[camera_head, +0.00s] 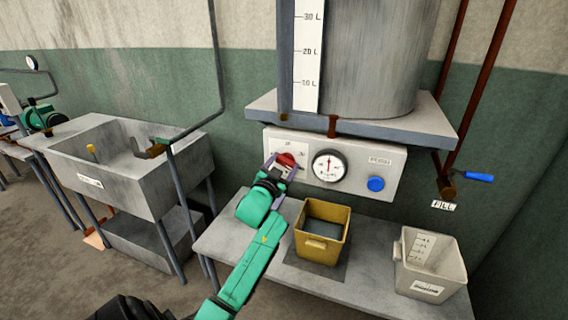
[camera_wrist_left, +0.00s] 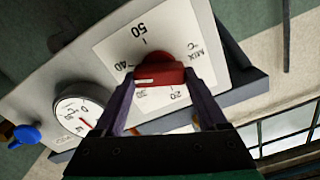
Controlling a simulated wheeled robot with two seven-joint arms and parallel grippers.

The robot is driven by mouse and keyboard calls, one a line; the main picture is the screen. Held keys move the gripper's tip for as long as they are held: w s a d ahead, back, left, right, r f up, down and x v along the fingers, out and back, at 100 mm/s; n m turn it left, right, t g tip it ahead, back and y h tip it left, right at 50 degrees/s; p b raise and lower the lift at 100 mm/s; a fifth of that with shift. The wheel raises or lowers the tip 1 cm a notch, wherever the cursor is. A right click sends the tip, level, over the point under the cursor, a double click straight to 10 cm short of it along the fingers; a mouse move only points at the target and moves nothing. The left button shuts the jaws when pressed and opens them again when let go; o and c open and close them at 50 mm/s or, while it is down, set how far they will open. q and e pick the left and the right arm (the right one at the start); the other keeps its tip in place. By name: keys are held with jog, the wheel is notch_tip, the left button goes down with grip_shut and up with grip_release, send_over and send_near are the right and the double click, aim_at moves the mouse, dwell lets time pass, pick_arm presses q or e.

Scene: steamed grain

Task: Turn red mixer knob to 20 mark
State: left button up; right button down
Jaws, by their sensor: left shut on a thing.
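The red mixer knob (camera_head: 287,160) sits on a white dial plate at the left of the control panel, and it also shows in the left wrist view (camera_wrist_left: 160,75). My left gripper (camera_head: 280,166) is at the knob, with one finger at each end of its red bar, shut on it. In the left wrist view the scale (camera_wrist_left: 165,30) appears turned over, with marks 20, 30, 40 and 50 around the knob. A white line on the bar lies toward its left end, on the 30 and 40 side. The exact reading is unclear. My right gripper is out of view.
A round gauge (camera_head: 329,166) and a blue button (camera_head: 376,184) are to the knob's right. A yellow bin (camera_head: 322,232) and a white measuring bin (camera_head: 432,262) stand below on the bench (camera_head: 224,240). A tank (camera_head: 375,60) is above; a sink (camera_head: 125,165) is left.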

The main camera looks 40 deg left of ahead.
pick_arm(q)
jog(key=n+p, duration=0.2)
jog(key=n, duration=0.3)
jog(key=shift+a+r+p, duration=0.1)
jog(key=shift+r+p, duration=0.05)
jog(key=shift+p, duration=0.25)
jog(key=n+p, duration=0.3)
jog(key=n, duration=0.3)
jog(key=shift+a+n, duration=0.1)
jog(key=shift+n, duration=0.2)
jog(key=n+p, duration=0.2)
jog(key=n, duration=0.3)
jog(key=shift+f+p, duration=0.2)
jog(key=shift+p, duration=0.1)
jog(key=n+p, duration=0.1)
jog(key=n, duration=0.2)
jog(key=shift+s+f+n, duration=0.1)
jog(key=shift+n, duration=0.2)
jog(key=shift+f+n, duration=0.1)
jog(key=shift+n, duration=1)
jog(key=o, duration=1.3)
jog(key=shift+p, duration=0.3)
